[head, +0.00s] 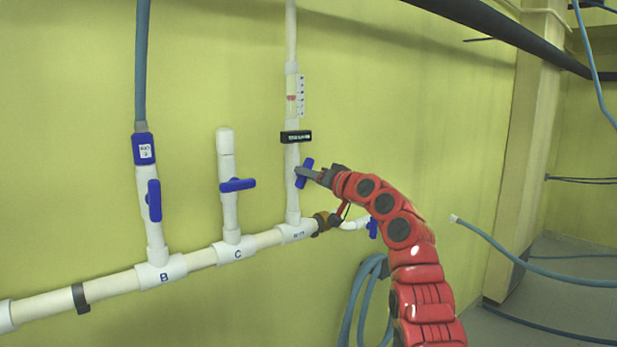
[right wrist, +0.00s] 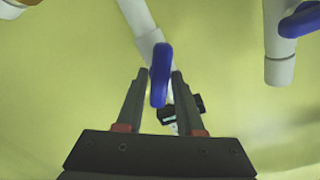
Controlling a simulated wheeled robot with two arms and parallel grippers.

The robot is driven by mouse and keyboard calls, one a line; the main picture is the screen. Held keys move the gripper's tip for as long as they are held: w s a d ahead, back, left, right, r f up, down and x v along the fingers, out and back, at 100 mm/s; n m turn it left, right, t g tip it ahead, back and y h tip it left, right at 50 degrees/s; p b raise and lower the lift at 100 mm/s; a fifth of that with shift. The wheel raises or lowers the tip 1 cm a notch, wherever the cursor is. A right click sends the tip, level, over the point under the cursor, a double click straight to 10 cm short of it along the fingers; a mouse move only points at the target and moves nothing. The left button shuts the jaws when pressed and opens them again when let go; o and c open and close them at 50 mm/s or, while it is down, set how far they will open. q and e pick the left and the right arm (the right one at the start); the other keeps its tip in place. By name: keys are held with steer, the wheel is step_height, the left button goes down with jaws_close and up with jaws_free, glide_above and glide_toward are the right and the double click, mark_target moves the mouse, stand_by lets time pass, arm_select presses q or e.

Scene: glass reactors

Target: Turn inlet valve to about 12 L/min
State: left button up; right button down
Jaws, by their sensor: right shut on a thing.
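The inlet valve's blue handle (head: 304,174) sits on the white vertical pipe (head: 292,196) at the middle of the head view. The handle is tilted slightly from upright, its top leaning right. My right gripper (head: 312,175) is shut on this handle. In the right wrist view the blue handle (right wrist: 160,76) stands between the two dark fingertips (right wrist: 160,78). Above the handle are a small black display (head: 296,137) and a clear flow meter (head: 291,96) with a white scale; their readings are too small to read. My left gripper is out of view.
Left of it are a capped pipe with a level blue handle (head: 237,185), marked C, and a hose-fed pipe with an upright blue handle (head: 154,200), marked B. A brass fitting (head: 322,222) and another blue valve (head: 372,228) lie below my gripper. A coiled hose (head: 361,300) hangs lower.

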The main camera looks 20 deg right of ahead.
stand_by(0.4)
steer(key=c, duration=0.7)
jaws_free()
steer(key=b+v, duration=0.5)
steer(key=v, duration=1.2)
steer(key=shift+s, duration=0.2)
steer(key=shift+d, duration=0.1)
